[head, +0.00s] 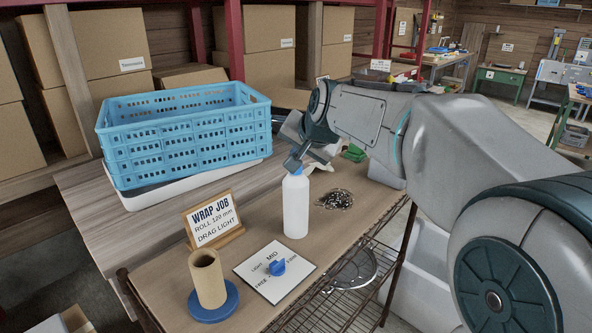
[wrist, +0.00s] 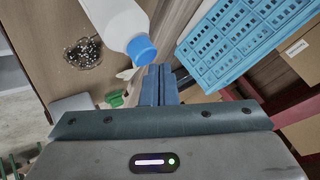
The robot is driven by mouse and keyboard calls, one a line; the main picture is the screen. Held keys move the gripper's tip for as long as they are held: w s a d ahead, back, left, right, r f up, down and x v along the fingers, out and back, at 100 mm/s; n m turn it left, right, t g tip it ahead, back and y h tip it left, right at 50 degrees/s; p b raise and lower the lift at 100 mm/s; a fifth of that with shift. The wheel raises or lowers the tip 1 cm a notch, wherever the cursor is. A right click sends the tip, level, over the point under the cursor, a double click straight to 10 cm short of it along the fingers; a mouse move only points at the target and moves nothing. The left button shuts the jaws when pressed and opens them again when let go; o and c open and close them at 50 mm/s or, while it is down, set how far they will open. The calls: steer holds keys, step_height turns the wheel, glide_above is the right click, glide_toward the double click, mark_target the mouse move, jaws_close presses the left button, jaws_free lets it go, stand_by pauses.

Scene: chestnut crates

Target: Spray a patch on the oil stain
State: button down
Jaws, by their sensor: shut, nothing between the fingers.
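A white bottle (head: 296,207) with a blue cap stands upright on the brown bench top. It also shows in the wrist view (wrist: 112,20), with its blue cap (wrist: 141,48) close to my fingers. My gripper (head: 293,163) is just behind and above the cap in the head view. In the wrist view its two fingers (wrist: 159,82) are shut together with nothing between them. They look apart from the cap, though the gap is small.
A blue crate (head: 185,140) stands at the back left. In front are a sign (head: 212,222) reading WRAP JOB, a cardboard tube (head: 207,278) on a blue disc, and a dial plate (head: 262,283).

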steer(key=shift+f+b, duration=0.45)
steer(key=shift+f, duration=0.05)
stand_by(0.4)
steer(key=shift+r, duration=0.1)
steer(key=shift+r+p, duration=0.8)
steer(key=shift+r, duration=0.05)
step_height(320, 180, up, 6)
steer(key=p, duration=0.4)
steer(key=shift+p, duration=0.35)
steer(key=s+d+f+n+g+h, duration=0.1)
steer(key=s+d+f, duration=0.3)
steer(key=s, duration=0.5)
steer(key=s+d+f+n+g+h+p, duration=0.1)
steer(key=s+d+f+n+g, duration=0.1)
steer(key=s+f, duration=0.5)
steer(key=s+d+f+n+g+h, duration=0.1)
steer(key=s+d+f, duration=0.4)
steer(key=s, duration=0.7)
steer(key=shift+d+f+n+g+p, duration=0.35)
steer(key=shift+f+g, duration=0.3)
steer(key=shift+g, duration=0.25)
